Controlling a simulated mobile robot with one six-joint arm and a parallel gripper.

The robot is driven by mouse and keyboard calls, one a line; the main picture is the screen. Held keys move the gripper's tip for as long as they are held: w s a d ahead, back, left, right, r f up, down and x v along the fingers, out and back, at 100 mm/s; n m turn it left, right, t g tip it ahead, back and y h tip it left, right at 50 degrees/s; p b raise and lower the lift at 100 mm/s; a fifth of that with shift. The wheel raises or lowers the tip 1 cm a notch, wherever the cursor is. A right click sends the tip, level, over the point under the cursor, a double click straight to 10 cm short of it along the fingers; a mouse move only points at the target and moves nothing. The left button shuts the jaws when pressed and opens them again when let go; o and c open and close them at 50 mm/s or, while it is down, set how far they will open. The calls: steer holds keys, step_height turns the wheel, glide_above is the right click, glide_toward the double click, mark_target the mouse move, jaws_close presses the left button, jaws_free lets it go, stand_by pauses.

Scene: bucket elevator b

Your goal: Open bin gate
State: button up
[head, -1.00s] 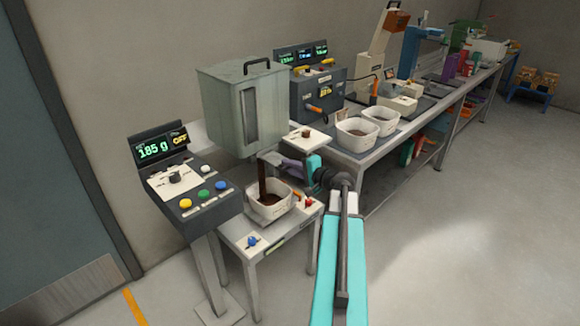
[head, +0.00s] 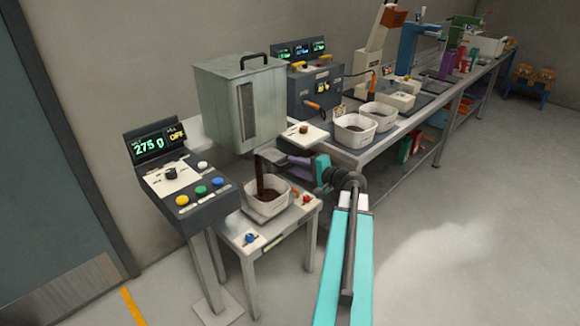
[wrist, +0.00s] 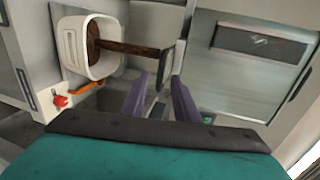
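The grey-green bin (head: 215,100) stands above a white tub (head: 262,209). A dark brown stream (head: 260,180) falls from under the bin into the tub; it also shows in the wrist view (wrist: 140,56). A dark gate part (head: 270,155) sits at the bin's outlet, with a dark end (wrist: 162,76) near my fingertips. My gripper (head: 290,161) is at the bin's lower right side. In the wrist view its purple fingers (wrist: 160,78) stand apart, with the dark end at or just beyond their tips. I cannot tell whether they touch it.
The tub rests on a small stand (head: 272,238) with a blue and a red knob. A long bench (head: 375,150) with two more tubs runs to the back right.

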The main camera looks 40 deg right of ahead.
steer(key=b+v, duration=0.1)
steer(key=v, duration=0.7)
steer(key=shift+s, duration=0.4)
steer(key=w+a+f+n+g+y, duration=0.2)
steer(key=w+a+f, duration=0.1)
steer(key=a+f, duration=0.45)
steer(key=w+a+f+n+g+y, duration=0.1)
steer(key=w+a+f+g+y, duration=0.15)
steer(key=a+f, duration=0.5)
steer(key=s+a+f+n+g+y, duration=0.1)
steer(key=s+a+f+n+g, duration=0.2)
steer(key=a+f, duration=0.8)
steer(key=s+a+f+n+g, duration=0.1)
steer(key=a+f+n+g, duration=0.3)
steer(key=a+f, duration=0.65)
steer(key=s+a+f+n+g+h, duration=0.2)
steer(key=s+a+f+n+g, duration=0.2)
steer(key=s, duration=0.7)
steer(key=s+a+f+n+g+h, duration=0.3)
steer(key=s+a+f+n+g, duration=0.1)
steer(key=s+a+f, duration=0.5)
steer(key=shift+s+f+g, duration=0.65)
steer(key=shift+s+f, duration=0.25)
steer(key=shift+s, duration=0.15)
